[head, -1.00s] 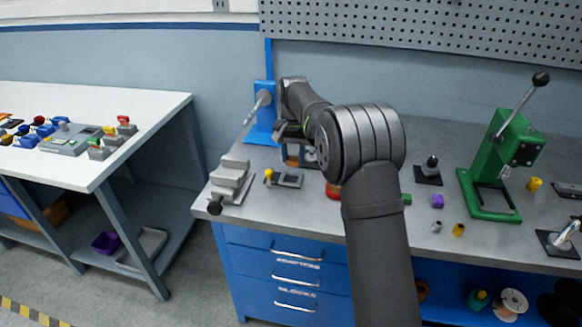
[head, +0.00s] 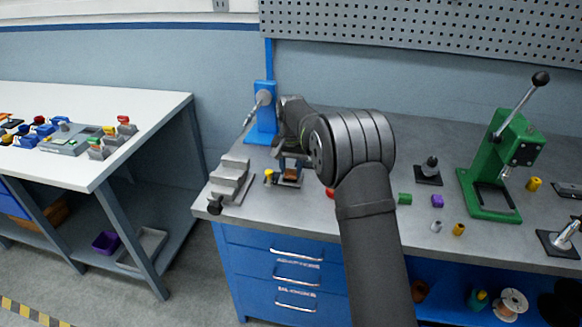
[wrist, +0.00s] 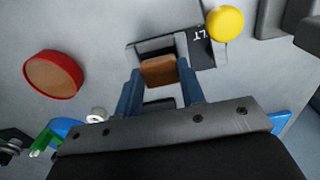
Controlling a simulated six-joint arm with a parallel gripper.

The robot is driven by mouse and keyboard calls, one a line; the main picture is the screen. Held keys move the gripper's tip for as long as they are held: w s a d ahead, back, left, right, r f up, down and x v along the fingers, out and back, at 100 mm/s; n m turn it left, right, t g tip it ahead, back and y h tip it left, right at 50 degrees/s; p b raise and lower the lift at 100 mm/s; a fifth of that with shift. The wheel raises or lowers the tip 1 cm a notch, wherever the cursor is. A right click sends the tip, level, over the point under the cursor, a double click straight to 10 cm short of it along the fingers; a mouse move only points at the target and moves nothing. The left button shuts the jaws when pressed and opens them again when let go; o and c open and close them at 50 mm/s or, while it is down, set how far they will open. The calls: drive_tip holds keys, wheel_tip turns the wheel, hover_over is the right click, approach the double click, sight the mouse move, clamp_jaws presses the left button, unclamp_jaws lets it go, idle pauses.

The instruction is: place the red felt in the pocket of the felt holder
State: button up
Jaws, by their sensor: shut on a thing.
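My gripper (wrist: 160,84) has two dark blue fingers and is shut on a brown-orange block (wrist: 158,70); I cannot tell for sure that this is the red felt. The block also shows in the head view (head: 291,173). The felt holder (wrist: 205,50) is a dark plate with white letters ending in "LT" and a yellow knob (wrist: 225,23). In the wrist view the block overlaps the holder's recess (wrist: 155,46). Whether it touches the holder or hovers just above it, I cannot tell. The fingers hide part of the holder.
A red round piece with a brown face (wrist: 53,75) lies left of my gripper in the wrist view. A grey stepped block (head: 231,178) stands left of the holder in the head view. A blue stand (head: 262,115) is behind. A green press (head: 492,175) stands at right.

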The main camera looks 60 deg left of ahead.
sight(291, 172)
drive_tip(key=shift+f, duration=0.15)
drive_tip(key=o, duration=0.9)
wheel_tip(291, 172, up, 13)
drive_tip(key=shift+r, duration=0.1)
wheel_tip(291, 172, down, 13)
drive_tip(key=shift+r, duration=0.35)
idle(0.4)
